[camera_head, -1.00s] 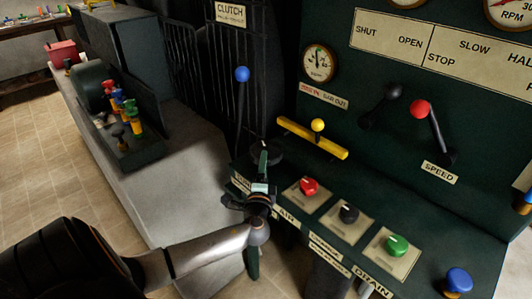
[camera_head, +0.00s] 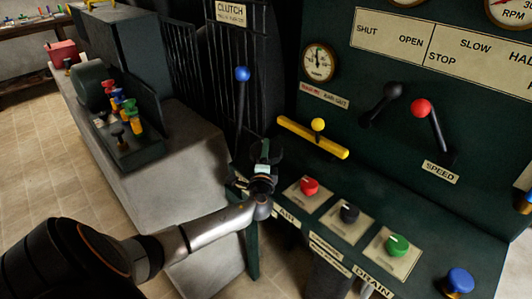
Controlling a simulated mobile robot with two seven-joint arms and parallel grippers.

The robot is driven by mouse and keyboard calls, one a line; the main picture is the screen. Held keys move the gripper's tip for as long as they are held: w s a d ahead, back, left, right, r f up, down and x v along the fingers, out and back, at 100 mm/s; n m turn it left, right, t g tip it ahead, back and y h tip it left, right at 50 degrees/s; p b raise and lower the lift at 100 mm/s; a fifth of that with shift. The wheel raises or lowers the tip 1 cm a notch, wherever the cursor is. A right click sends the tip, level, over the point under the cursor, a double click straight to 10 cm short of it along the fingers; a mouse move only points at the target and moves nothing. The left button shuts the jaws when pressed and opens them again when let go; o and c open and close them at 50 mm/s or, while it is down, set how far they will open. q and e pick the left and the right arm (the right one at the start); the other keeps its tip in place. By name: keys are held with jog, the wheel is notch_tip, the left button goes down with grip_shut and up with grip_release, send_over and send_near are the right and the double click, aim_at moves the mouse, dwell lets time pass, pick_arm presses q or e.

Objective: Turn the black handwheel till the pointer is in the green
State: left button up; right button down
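The black handwheel (camera_head: 272,148) sits at the left end of the sloped green console, below the yellow bar. It is mostly hidden behind my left gripper (camera_head: 263,155). The gripper is at the wheel, its dark fingers against the dark wheel. I cannot tell whether they are open or shut, or whether they touch the rim. A small round gauge (camera_head: 318,62) is on the panel above. Its pointer stands roughly upright; the coloured bands are too small to read surely. My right gripper is not in view.
A blue-knobbed clutch lever (camera_head: 242,75) rises just behind the wheel. A yellow bar handle (camera_head: 313,137) is close at right. Red (camera_head: 309,186), black (camera_head: 349,213) and green (camera_head: 397,244) knobs line the console. A grey bench (camera_head: 180,170) stands at left.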

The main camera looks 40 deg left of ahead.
pick_arm(q)
grip_shut()
jog(key=shift+f+n+g+y+b, duration=0.2)
jog(key=shift+n+g+y+b, duration=0.7)
jog(key=shift+n+y, duration=0.15)
jog(key=shift+n+g+y, duration=0.25)
jog(key=shift+g+y, duration=0.2)
jog(key=shift+g, duration=0.05)
jog(key=shift+r+n+g+y+b, duration=0.15)
jog(key=shift+n+g+y+b, duration=0.15)
jog(key=shift+g+b, duration=0.1)
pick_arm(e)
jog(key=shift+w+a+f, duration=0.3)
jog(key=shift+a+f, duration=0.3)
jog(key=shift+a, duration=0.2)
pick_arm(q)
jog(key=shift+o, duration=1.8)
grip_release()
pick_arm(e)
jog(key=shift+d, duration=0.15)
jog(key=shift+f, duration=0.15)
